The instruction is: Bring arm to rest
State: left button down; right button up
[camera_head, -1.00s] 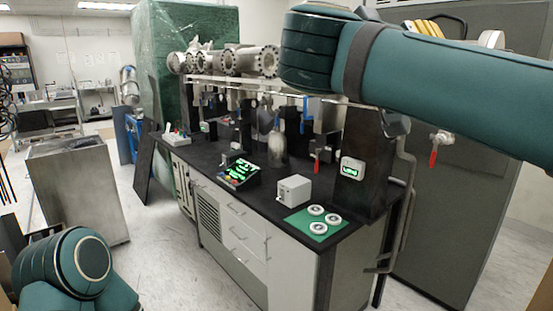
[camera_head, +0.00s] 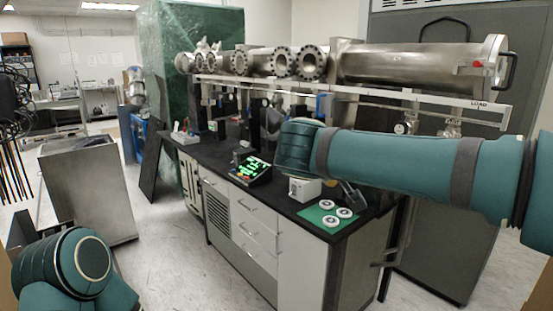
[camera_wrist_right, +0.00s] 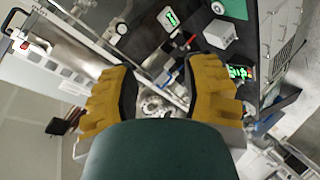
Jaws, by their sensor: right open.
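My right arm (camera_head: 420,170) reaches in from the right in the head view, with its teal links stretched over the right part of the bench. My right gripper (camera_wrist_right: 163,70) shows in the right wrist view with two yellow, ribbed fingers spread apart. Nothing is held between them. In the head view the right gripper is mostly hidden by the arm. A teal link of my left arm (camera_head: 70,265) fills the lower left corner, and the left gripper is out of view.
A black-topped bench (camera_head: 222,172) carries a green-lit control box (camera_head: 250,168), a pale box (camera_head: 304,189) and a green mat (camera_head: 312,213) with white rings. Above runs a steel chamber (camera_head: 420,62) over a LOAD rail (camera_head: 450,104). Floor shows at left (camera_head: 160,250).

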jog(key=s+a+f+n+g+y, duration=0.1)
jog(key=s+a+f+g+y, duration=0.15)
jog(key=f, duration=0.95)
jog(key=s+a+f+n+g+y, duration=0.1)
jog(key=a+f+g+y, duration=0.15)
jog(key=f, duration=0.85)
jog(key=s+a+f+n+g+y, duration=0.1)
jog(key=s+f+g+y, duration=0.15)
jog(key=f, duration=0.95)
jog(key=s+d+f+m+g+y, duration=0.1)
jog(key=s+f+m, duration=0.3)
jog(key=s+f, duration=0.4)
jog(key=s+d+f+m+y, duration=0.1)
jog(key=s+f+m, duration=0.4)
jog(key=f, duration=0.8)
jog(key=s+y, duration=0.1)
jog(key=s, duration=0.2)
jog(key=shift+d+g+y, duration=0.35)
jog(key=shift+d, duration=0.05)
